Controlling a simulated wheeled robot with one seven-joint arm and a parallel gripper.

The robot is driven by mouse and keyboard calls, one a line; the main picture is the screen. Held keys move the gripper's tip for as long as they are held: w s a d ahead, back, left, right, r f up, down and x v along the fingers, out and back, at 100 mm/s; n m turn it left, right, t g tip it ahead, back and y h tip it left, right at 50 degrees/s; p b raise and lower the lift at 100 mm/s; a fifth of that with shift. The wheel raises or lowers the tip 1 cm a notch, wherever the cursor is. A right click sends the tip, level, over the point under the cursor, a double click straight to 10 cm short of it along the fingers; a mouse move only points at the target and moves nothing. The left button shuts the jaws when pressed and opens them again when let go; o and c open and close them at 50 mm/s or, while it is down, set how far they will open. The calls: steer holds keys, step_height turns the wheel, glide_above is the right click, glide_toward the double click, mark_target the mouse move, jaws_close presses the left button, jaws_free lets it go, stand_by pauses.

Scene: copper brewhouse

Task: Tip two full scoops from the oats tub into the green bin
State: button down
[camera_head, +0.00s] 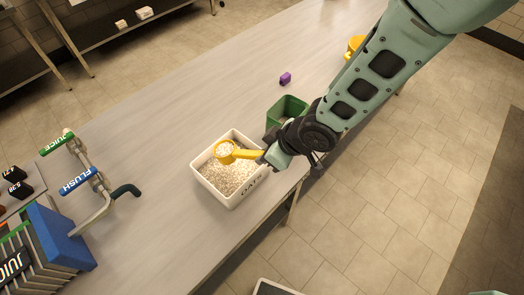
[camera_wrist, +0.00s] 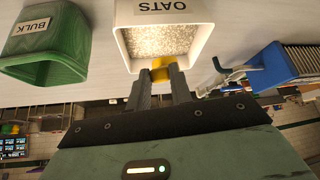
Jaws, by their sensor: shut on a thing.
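The white oats tub (camera_head: 205,182) stands near the table's front edge, with pale flakes in it. It also shows in the wrist view (camera_wrist: 122,42), labelled OATS. My gripper (camera_head: 265,156) is shut on the yellow handle of a scoop (camera_head: 226,151). The scoop's bowl is over the tub and holds pale flakes; I cannot tell whether it touches the oats below. In the wrist view only a yellow piece of the scoop (camera_wrist: 160,64) shows between my fingers. The green bin (camera_head: 284,106) stands behind the tub, partly hidden by my arm. In the wrist view the bin (camera_wrist: 60,40) is labelled BULK.
A small purple block (camera_head: 285,78) lies beyond the green bin. A yellow object (camera_head: 354,44) is farther back, partly behind my arm. Pipes with JUICE (camera_head: 56,143) and FLUSH (camera_head: 82,181) handles and a blue unit (camera_head: 62,238) stand at left. The table's middle is clear.

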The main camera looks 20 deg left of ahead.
steer(key=d+y+b, duration=0.1)
steer(key=b, duration=0.1)
steer(key=d+y+b, duration=0.1)
steer(key=b, duration=0.1)
steer(key=shift+s+d+f+t+y, duration=0.1)
steer(key=shift+d+f+t+y, duration=0.1)
steer(key=shift+t+y, duration=0.15)
steer(key=shift+d+r+y, duration=0.1)
steer(key=shift+y, duration=0.15)
stand_by(0.8)
steer(key=c, duration=1.8)
jaws_free()
steer(key=shift+c, duration=0.2)
jaws_close()
